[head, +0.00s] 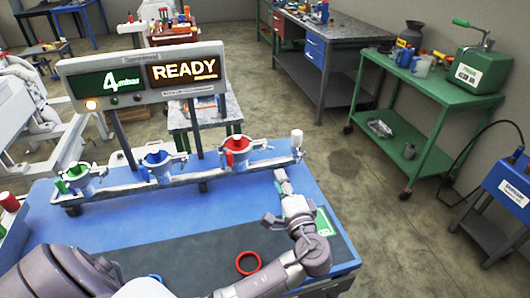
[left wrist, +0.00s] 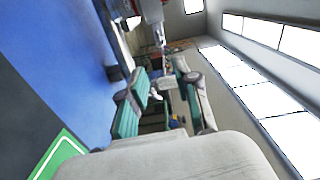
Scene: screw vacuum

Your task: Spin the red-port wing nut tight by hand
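The red port (head: 238,143) is a funnel-shaped fitting with a red insert. It stands on the metal rail (head: 130,186) along the back of the blue bench (head: 215,198), right of the blue port (head: 158,158) and green port (head: 78,172). I cannot make out its wing nut clearly. My left gripper (head: 281,180) is over the bench's right part, in front of and right of the red port, apart from it. In the left wrist view the left gripper (left wrist: 165,95) has its teal-padded fingers apart with nothing between them. My right gripper is not in view.
A display reading "4 mbar" and "READY" (head: 145,75) stands behind the rail. A white-capped post (head: 296,138) rises at the rail's right end. A red ring (head: 248,263) lies on the dark mat (head: 190,257). A green cart (head: 425,100) stands off to the right.

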